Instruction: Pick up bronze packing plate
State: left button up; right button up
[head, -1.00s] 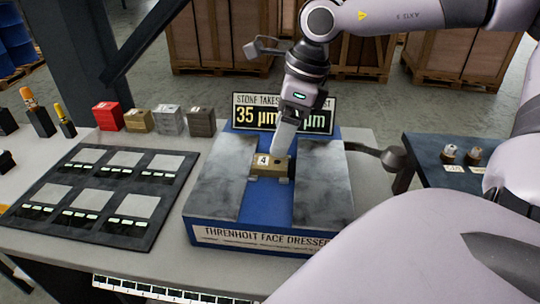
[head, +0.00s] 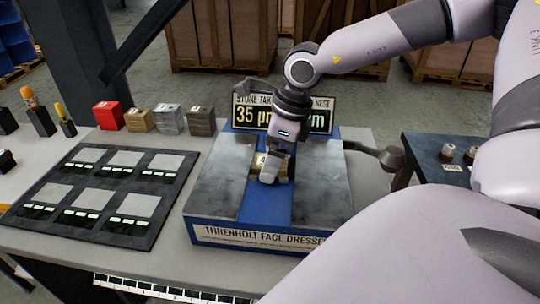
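A bronze-coloured block labelled 4 (head: 284,166) lies in the middle of the blue face dresser (head: 262,222), between its two grey plates. A tan, bronze-like block (head: 139,120) stands in a row at the back of the bench, beside a red block (head: 108,115). My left gripper is not in view.
A grey block (head: 170,120) and a dark brown block (head: 202,121) complete the row. A dark tray (head: 133,200) with grey squares lies left of the dresser. A sign (head: 245,116) stands behind it, and a lever (head: 390,160) juts out at its right.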

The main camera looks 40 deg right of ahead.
jog(key=shift+r, duration=0.1)
grip_shut()
notch_tip(320, 180, up, 20)
dwell(0.7)
dwell(0.5)
